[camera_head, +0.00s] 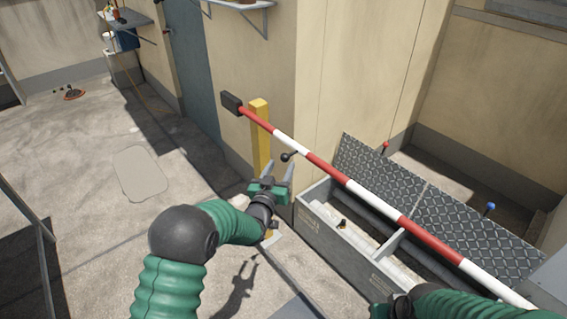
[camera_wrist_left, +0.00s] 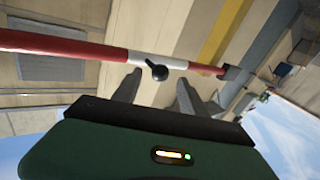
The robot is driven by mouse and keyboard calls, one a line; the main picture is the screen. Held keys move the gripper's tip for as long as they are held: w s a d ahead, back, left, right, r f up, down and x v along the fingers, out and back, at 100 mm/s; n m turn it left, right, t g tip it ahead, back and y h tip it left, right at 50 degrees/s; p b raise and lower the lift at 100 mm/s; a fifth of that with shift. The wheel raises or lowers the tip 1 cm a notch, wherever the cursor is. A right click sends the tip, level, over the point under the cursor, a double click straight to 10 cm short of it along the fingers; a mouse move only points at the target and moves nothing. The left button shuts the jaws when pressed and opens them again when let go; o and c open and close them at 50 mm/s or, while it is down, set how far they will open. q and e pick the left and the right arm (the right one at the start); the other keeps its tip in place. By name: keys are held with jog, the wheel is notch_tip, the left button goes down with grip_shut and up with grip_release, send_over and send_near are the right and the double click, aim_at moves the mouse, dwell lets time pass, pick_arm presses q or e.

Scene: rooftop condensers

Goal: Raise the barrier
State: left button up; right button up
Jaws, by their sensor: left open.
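The barrier is a red-and-white striped pole (camera_head: 345,180) with a dark counterweight (camera_head: 231,103) at its upper-left end. It crosses a yellow post (camera_head: 260,140) and slants down to the lower right over an open box. A black knob handle (camera_head: 287,157) sticks out from the pole near the post. My left gripper (camera_head: 280,165) is open and empty, just below the knob. In the left wrist view the knob (camera_wrist_left: 158,72) appears between the fingertips, ahead of them, with no visible contact. My right gripper (camera_head: 385,309) is partly visible at the bottom edge; its jaws are hidden.
A grey box (camera_head: 338,240) with pipes inside stands under the pole, its tread-plate lid (camera_head: 440,210) open behind it. Red (camera_head: 385,146) and blue (camera_head: 489,207) knobs rise behind the lid. A wall (camera_head: 330,80) stands behind the post.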

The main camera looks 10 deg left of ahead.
aim_at(283, 161)
pick_arm(q)
jog(key=w, duration=0.3)
jog(key=shift+w+d, duration=0.3)
grip_shut()
dwell(1.2)
